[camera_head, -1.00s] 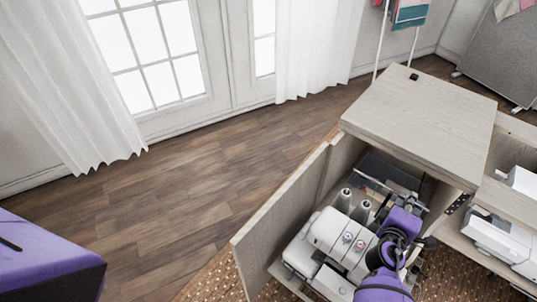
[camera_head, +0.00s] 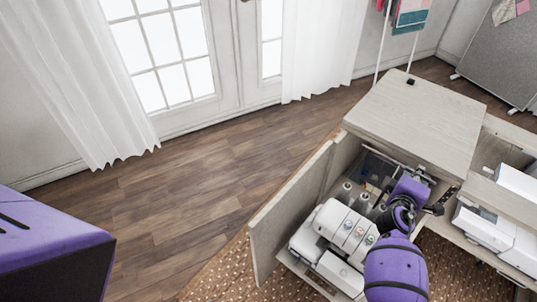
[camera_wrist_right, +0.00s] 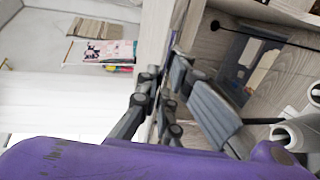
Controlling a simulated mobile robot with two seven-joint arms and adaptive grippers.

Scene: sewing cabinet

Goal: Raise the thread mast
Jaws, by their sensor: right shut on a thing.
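The white serger (camera_head: 345,230) stands on a shelf in the open cabinet, with grey thread cones (camera_head: 346,190) behind its body. The thread mast's thin bar (camera_head: 385,158) runs behind the cones; a dark rod with a ball end (camera_wrist_right: 255,34), apparently part of it, shows in the right wrist view. My right gripper (camera_head: 423,176) reaches behind the serger and is shut on the mast; its fingers (camera_wrist_right: 178,90) and my purple arm hide the grip point. White cones (camera_wrist_right: 298,130) show at the right of the wrist view. My left gripper is out of view.
The cabinet top (camera_head: 420,115) overhangs close behind my right gripper. The open cabinet door (camera_head: 288,215) stands left of the serger. Another white machine (camera_head: 490,232) sits on the right shelf. The wooden floor (camera_head: 180,195) is clear.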

